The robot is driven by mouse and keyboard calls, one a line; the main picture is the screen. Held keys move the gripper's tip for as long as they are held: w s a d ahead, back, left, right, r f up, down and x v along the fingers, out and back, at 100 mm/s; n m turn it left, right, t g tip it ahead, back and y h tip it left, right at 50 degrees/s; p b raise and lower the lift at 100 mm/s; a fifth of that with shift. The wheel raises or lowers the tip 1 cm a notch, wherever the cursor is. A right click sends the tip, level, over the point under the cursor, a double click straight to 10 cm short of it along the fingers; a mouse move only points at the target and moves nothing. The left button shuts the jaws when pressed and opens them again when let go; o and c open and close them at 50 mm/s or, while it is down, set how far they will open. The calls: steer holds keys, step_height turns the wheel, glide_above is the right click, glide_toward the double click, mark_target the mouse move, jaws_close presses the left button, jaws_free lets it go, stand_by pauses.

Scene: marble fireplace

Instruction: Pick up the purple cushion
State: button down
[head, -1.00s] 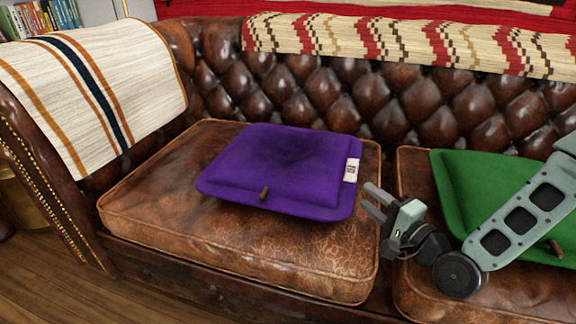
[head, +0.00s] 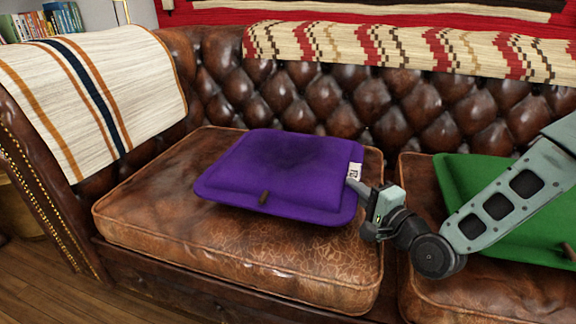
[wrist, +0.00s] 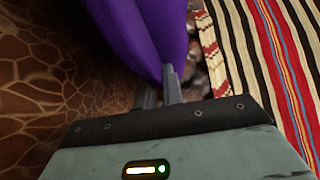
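The purple cushion (head: 285,172) lies flat on the left brown leather seat. It has a white tag on its right edge and a brown toggle on its front edge. My gripper (head: 354,190) is at the cushion's right edge, just below the tag. One finger shows there; the other is hidden in the head view. In the wrist view, the two fingers of my gripper (wrist: 159,88) stand apart, with the purple cushion's narrow edge (wrist: 150,35) running down to between their tips. I cannot tell whether they touch it. The cushion still rests on the seat.
A green cushion (head: 480,185) lies on the right seat, partly behind my arm. The tufted sofa back (head: 330,100) rises behind, with a patterned blanket (head: 420,48) along its top. A striped blanket (head: 85,85) covers the left armrest. The left seat's front (head: 230,255) is clear.

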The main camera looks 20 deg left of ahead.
steer(key=shift+r, duration=0.15)
step_height(320, 180, up, 16)
steer(key=p, duration=1)
steer(key=shift+p, duration=0.35)
steer(key=shift+r+p, duration=3.6)
steer(key=shift+p, duration=0.95)
step_height(320, 180, down, 7)
steer(key=b, duration=0.5)
steer(key=shift+f, duration=0.2)
